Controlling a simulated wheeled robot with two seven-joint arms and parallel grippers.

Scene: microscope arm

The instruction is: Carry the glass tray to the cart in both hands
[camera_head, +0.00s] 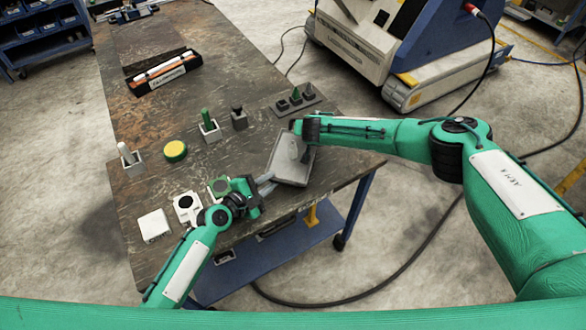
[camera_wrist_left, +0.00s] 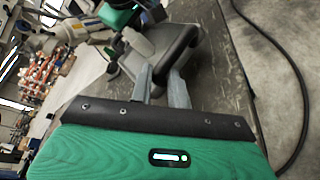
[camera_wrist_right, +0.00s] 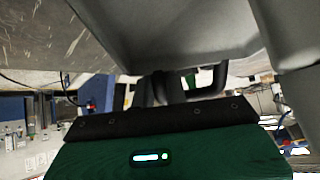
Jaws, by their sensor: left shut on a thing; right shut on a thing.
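The glass tray (camera_head: 290,173) is a grey, shallow, rectangular tray at the table's right front edge in the head view. A paler shape shows inside it; I cannot tell what it is. My left gripper (camera_head: 266,183) is shut on the tray's left side. In the left wrist view its fingers (camera_wrist_left: 160,85) meet the near side of the tray (camera_wrist_left: 180,55). My right gripper (camera_head: 297,130) is at the tray's far right side, its fingertips partly hidden by the arm. In the right wrist view its fingers (camera_wrist_right: 165,85) are at a dark handle below a large grey surface (camera_wrist_right: 180,35).
A large blue-and-white machine (camera_head: 400,45) stands behind. A cable crosses the floor at right.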

